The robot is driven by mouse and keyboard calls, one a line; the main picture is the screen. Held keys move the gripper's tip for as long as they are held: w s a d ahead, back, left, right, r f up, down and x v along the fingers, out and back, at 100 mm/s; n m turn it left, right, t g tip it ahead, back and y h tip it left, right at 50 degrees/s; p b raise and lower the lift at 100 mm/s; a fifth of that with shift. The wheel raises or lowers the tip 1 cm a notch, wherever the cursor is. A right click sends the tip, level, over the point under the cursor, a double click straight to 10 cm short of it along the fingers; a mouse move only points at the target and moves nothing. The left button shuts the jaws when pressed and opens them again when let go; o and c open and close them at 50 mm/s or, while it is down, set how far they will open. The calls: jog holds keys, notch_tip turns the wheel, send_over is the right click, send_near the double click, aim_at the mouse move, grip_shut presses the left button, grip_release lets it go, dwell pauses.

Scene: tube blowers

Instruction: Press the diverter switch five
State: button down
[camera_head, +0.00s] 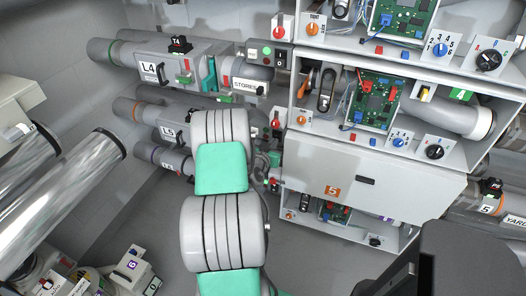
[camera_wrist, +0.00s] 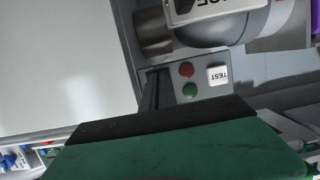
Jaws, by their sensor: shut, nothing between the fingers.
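I cannot pick out the diverter switch five for certain. An orange plate marked 5 (camera_head: 332,190) is on the light cabinet door (camera_head: 375,185) right of my arm in the head view. A tube unit marked L5 (camera_head: 170,132) stands left of my arm, partly hidden by it. In the wrist view, my gripper (camera_wrist: 153,92) is shut and empty beside a grey panel (camera_wrist: 205,90).
Above the door are shelves with circuit boards (camera_head: 373,100) and dials (camera_head: 435,152). A unit marked L4 (camera_head: 150,72) is at upper left. Grey floor (camera_head: 310,265) shows below the cabinet. A pipe (camera_wrist: 225,22) hangs above the panel in the wrist view.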

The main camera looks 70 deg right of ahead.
jog(key=a+b, duration=0.3)
jog(key=a, duration=1.1)
jog(key=shift+s, duration=0.45)
